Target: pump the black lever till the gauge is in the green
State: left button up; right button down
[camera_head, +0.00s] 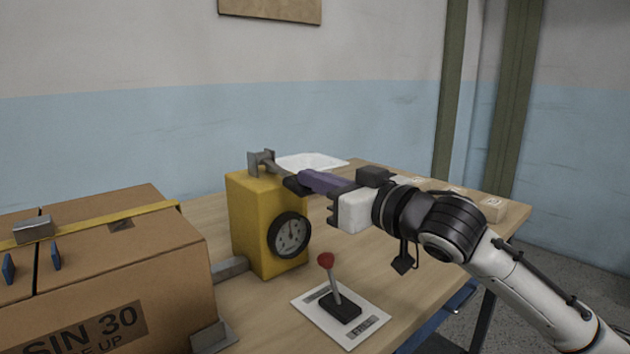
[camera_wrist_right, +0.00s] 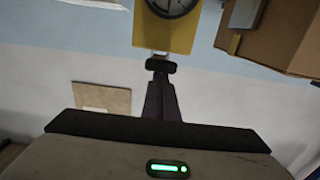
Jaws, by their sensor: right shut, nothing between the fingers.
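The yellow pump box (camera_head: 250,220) stands on the table, with a grey bracket (camera_head: 262,160) on top. Its round gauge (camera_head: 290,236) faces me; the needle points roughly upward, and I cannot make out a green zone. The black lever end (camera_head: 294,185) sticks out from the top toward the right. It shows in the right wrist view (camera_wrist_right: 160,65) just beyond the fingertips. My right gripper (camera_head: 306,179) is shut and empty, its fingertips at the lever end; whether they touch I cannot tell. My left gripper is out of view.
A large carton (camera_head: 110,265) with a yellow strap stands at the left. A red-knobbed stick (camera_head: 326,262) stands on a white plate in front of the pump. A white tray (camera_head: 312,162) lies behind, and small boxes (camera_head: 491,208) sit at the right.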

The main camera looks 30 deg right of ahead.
jog(key=shift+a+f, duration=0.1)
jog(key=shift+f, duration=0.35)
notch_tip(320, 180, up, 5)
jog(key=p, duration=0.5)
jog(key=b+v, duration=0.3)
jog(key=v, duration=0.7)
jog(key=shift+s+r, duration=0.15)
jog(key=shift+s, duration=0.2)
dwell(0.6)
dwell(0.7)
